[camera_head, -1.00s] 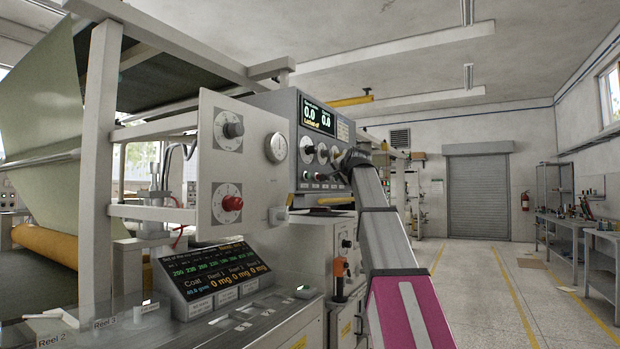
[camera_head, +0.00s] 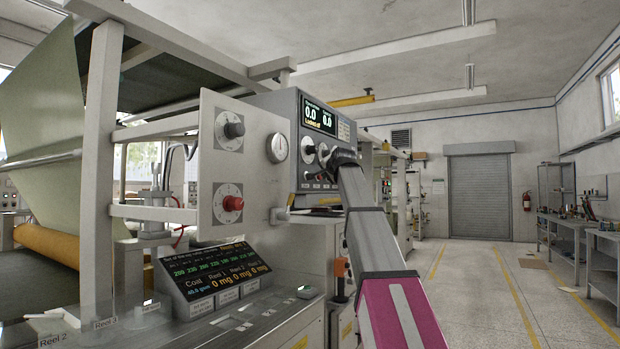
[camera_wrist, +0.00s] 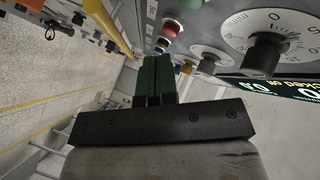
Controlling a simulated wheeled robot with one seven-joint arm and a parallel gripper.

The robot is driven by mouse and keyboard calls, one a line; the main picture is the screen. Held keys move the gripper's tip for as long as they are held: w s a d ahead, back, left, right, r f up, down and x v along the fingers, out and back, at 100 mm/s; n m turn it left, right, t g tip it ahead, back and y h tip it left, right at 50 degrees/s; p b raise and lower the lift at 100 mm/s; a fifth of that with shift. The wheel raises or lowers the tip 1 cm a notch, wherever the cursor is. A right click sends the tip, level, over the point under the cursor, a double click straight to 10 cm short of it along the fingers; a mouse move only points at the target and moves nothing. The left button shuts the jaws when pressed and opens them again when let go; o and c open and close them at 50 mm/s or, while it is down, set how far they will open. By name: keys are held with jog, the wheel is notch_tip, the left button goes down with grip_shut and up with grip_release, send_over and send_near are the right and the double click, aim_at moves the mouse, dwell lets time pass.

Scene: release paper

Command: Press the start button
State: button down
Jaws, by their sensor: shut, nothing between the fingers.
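The control panel (camera_head: 298,118) on the machine carries dials, a display and a row of small buttons. In the wrist view, a red button (camera_wrist: 170,28) stands out beyond my fingertips, with smaller pale and dark buttons between. I cannot read which one is the start button; their labels are not legible. My gripper (camera_wrist: 156,62) has dark green fingers that are shut together and empty, pointing along the panel face near the buttons. They hide part of the row. In the head view my gripper (camera_head: 328,160) is in front of the panel, partly covering its dials and buttons.
A large black dial (camera_wrist: 265,55) and a smaller dial (camera_wrist: 210,60) stick out of the panel beside my fingers. The display (camera_head: 319,117) sits above. A red knob (camera_head: 232,203) is on the panel to the left. Open floor (camera_head: 480,290) lies to the right.

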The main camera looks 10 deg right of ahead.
jog(key=shift+w+a, duration=0.5)
jog(key=shift+a, duration=0.15)
jog(key=shift+w+a, duration=0.45)
jog(key=shift+a, duration=0.2)
jog(key=shift+w+a, duration=0.15)
dwell(1.1)
jog(key=shift+w+a, duration=0.1)
jog(key=shift+a, duration=0.1)
jog(key=shift+w+a, duration=0.25)
jog(key=shift+a, duration=0.15)
dwell(0.9)
jog(key=shift+d, duration=0.1)
jog(key=shift+s+d, duration=0.5)
jog(key=shift+d, duration=0.15)
dwell(0.4)
jog(key=s+d, duration=0.1)
jog(key=d, duration=0.1)
jog(key=s+d, duration=0.2)
dwell(0.4)
